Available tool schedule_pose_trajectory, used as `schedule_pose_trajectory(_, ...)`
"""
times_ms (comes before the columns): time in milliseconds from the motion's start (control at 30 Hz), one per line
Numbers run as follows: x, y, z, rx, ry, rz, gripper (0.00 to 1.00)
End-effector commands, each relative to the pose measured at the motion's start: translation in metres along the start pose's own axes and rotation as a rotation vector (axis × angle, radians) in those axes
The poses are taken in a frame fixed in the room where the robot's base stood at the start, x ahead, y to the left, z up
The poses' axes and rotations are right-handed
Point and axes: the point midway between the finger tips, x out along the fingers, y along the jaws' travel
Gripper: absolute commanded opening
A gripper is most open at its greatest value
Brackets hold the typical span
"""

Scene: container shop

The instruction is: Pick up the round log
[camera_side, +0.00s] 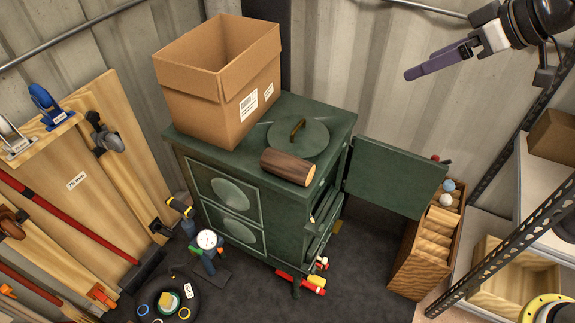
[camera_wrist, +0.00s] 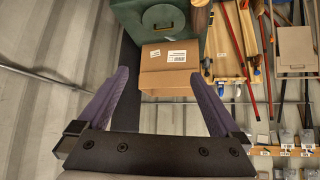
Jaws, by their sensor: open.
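The round log (camera_side: 288,167) has dark brown bark and a pale cut end. It lies on its side on the green stove's top (camera_side: 335,116), at the front edge beside the round lid (camera_side: 298,138). In the wrist view, the log (camera_wrist: 200,18) is partly cut off at the top edge, right of the lid (camera_wrist: 163,16). My gripper (camera_side: 409,75) has purple fingers and is high at the upper right of the side view, well apart from the log. In the wrist view, my gripper (camera_wrist: 160,75) has its fingers spread wide with nothing held.
An open cardboard box (camera_side: 219,85) stands on the stove top behind and left of the log. The stove's open door (camera_side: 395,178) sticks out to the right. A wooden crate (camera_side: 427,250) and metal shelving (camera_side: 510,239) stand at the right. Tool boards (camera_side: 85,150) lean at the left.

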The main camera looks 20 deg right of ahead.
Motion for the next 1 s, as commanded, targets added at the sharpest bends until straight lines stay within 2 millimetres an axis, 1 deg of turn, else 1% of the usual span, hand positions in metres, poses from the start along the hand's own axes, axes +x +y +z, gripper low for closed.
schedule_pose_trajectory(33,0.031,-0.007,-0.008,-0.015,-0.018,-0.031,1.0)
schedule_pose_trajectory(67,0.048,-0.012,-0.013,-0.02,-0.023,-0.047,1.0)
schedule_pose_trajectory(100,0.07,-0.019,-0.017,-0.03,-0.033,-0.067,1.0)
schedule_pose_trajectory(167,0.103,-0.03,-0.019,-0.038,-0.053,-0.096,1.0)
schedule_pose_trajectory(200,0.123,-0.038,-0.017,-0.042,-0.069,-0.115,1.0)
schedule_pose_trajectory(267,0.151,-0.051,-0.011,-0.044,-0.098,-0.139,1.0)
schedule_pose_trajectory(300,0.168,-0.058,-0.004,-0.044,-0.121,-0.153,1.0)
schedule_pose_trajectory(400,0.197,-0.074,0.014,-0.052,-0.175,-0.18,1.0)
schedule_pose_trajectory(500,0.211,-0.085,0.03,-0.062,-0.216,-0.196,1.0)
schedule_pose_trajectory(533,0.214,-0.087,0.033,-0.064,-0.222,-0.199,1.0)
schedule_pose_trajectory(667,0.226,-0.095,0.037,-0.071,-0.227,-0.205,1.0)
schedule_pose_trajectory(900,0.269,-0.103,0.048,-0.071,-0.227,-0.204,1.0)
schedule_pose_trajectory(1000,0.283,-0.106,0.05,-0.07,-0.226,-0.203,1.0)
